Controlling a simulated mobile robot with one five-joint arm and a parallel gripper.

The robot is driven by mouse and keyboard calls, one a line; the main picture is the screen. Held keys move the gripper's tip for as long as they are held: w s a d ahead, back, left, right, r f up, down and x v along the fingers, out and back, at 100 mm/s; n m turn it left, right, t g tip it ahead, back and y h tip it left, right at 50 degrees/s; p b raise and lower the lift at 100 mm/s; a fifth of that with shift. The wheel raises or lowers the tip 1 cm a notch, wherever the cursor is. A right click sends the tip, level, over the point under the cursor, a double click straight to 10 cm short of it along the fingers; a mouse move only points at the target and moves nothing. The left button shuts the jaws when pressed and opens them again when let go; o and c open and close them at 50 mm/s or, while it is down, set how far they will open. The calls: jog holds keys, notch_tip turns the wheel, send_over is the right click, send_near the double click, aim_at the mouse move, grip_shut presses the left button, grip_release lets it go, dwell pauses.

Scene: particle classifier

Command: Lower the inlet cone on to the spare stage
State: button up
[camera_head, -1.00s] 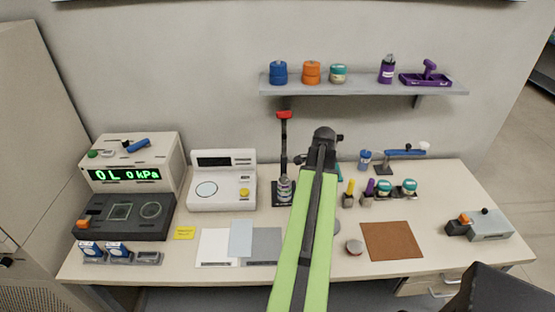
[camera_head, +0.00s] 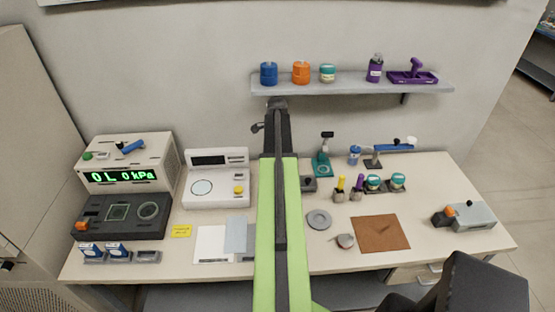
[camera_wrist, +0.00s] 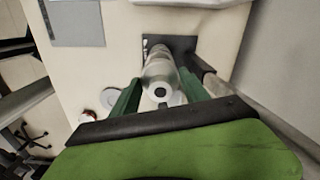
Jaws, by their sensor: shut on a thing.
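In the wrist view the green fingers of my gripper (camera_wrist: 161,82) are closed around a pale metal round piece with a dark hole in its top, which I take to be the inlet cone (camera_wrist: 160,93). It is in line with a metal cylinder over a dark base plate (camera_wrist: 182,44); I cannot tell whether they touch. In the head view my arm hides the gripper and the cone. A flat grey disc (camera_head: 319,220) lies on the bench right of my arm; I cannot tell whether it is the spare stage.
A white balance (camera_head: 217,178) stands left of my arm. The shelf (camera_head: 350,86) hangs above. Bare bench shows near the front edge.

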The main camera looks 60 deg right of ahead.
jog(key=shift+f+b, duration=1.75)
jog(key=shift+f, duration=0.25)
jog(key=shift+f+b, duration=0.45)
jog(key=o, duration=1.7)
jog(key=shift+c, duration=0.2)
notch_tip(320, 180, up, 17)
jog(key=p, duration=1.7)
jog(key=shift+r, duration=0.2)
